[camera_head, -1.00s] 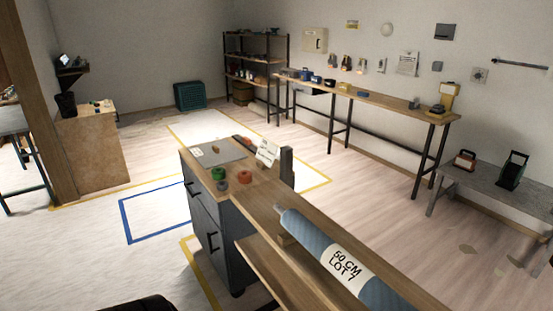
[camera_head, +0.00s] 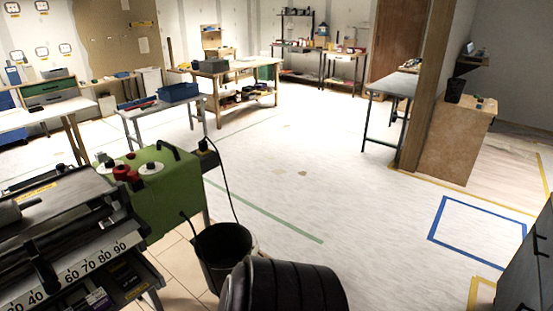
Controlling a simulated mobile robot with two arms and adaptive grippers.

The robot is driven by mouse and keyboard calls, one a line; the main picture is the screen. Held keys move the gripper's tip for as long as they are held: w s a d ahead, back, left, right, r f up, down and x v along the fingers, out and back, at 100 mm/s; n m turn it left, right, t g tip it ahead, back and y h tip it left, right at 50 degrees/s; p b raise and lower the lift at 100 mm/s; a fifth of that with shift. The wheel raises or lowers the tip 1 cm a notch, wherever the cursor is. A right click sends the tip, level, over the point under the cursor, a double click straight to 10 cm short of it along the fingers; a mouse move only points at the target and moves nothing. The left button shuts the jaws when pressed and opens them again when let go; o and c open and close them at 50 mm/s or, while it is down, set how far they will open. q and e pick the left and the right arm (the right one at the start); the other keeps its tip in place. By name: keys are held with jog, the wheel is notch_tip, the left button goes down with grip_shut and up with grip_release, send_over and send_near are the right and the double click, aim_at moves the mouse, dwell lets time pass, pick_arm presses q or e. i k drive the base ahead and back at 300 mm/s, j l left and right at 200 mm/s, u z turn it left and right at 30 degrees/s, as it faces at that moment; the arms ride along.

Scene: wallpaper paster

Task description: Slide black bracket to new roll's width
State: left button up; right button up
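The pasting machine (camera_head: 75,225) stands at the left edge, partly cut off by the frame. A white scale strip (camera_head: 95,252) runs along its front, with 40, 60, 70, 80 and 90 readable. A black upright piece (camera_head: 42,264), which looks like the bracket, stands at the strip between the 40 and 60 marks. A green housing (camera_head: 155,195) with red and white knobs forms the machine's right end. The new roll is not in the current view.
A black bucket (camera_head: 222,250) stands on the floor just right of the machine, with a cable hanging near it. A grey cabinet (camera_head: 526,265) is at the right edge. The floor between is largely open. Work tables (camera_head: 215,68) stand at the back.

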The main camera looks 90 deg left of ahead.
aim_at(47, 276)
jog(key=j+u, duration=0.1)
jog(key=u, duration=4.95)
